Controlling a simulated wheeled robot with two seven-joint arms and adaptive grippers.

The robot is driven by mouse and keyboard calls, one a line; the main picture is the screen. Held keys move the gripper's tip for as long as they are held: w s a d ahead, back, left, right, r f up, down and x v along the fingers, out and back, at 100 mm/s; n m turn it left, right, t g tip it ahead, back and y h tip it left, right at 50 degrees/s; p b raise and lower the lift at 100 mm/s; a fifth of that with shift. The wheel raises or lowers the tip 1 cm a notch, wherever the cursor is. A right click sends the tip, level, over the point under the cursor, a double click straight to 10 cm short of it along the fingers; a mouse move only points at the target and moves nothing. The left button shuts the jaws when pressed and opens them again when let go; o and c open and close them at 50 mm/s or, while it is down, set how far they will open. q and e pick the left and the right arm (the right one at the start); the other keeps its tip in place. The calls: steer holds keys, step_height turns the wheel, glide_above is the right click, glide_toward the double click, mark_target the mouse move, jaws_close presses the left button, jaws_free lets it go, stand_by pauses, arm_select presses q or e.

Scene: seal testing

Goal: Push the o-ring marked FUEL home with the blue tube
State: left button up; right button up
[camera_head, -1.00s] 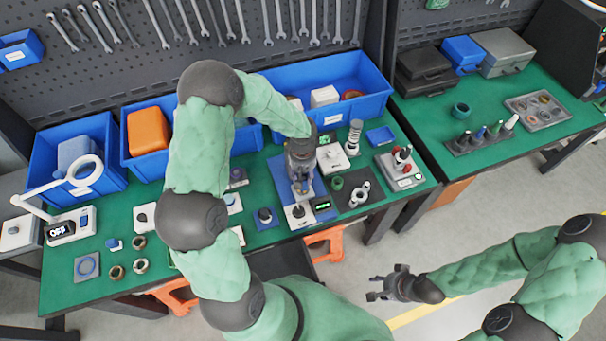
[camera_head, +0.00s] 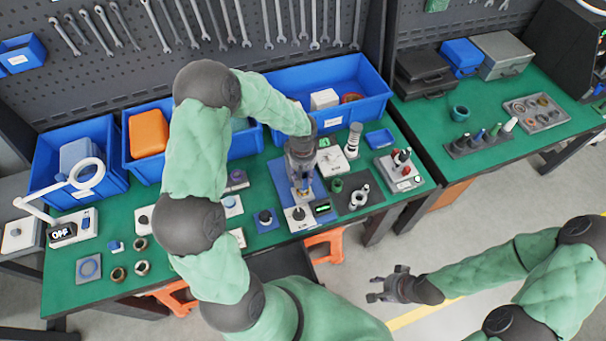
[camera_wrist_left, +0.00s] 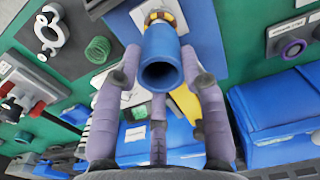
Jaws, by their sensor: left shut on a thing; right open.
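My left gripper (camera_head: 303,184) is over the blue board (camera_head: 281,178) on the bench. The left wrist view shows its fingers closed around the blue tube (camera_wrist_left: 160,48), whose open end faces the camera. The tube's far end meets or nearly meets a brass-and-white fitting (camera_wrist_left: 161,17) on the blue board; I cannot tell whether they touch. I cannot make out the o-ring marked FUEL or its marking; the tube and gripper cover that spot. My right gripper (camera_head: 374,290) is open and empty, away from the bench over the floor.
Blue bins (camera_head: 330,82) stand along the back of the bench. A dark mat (camera_head: 372,196) with small parts lies right of the board, near a grey block with red-topped parts (camera_head: 401,170).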

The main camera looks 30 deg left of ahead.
arm_select(q)
steer(key=shift+r+p, duration=1.55)
steer(key=shift+r, duration=1.4)
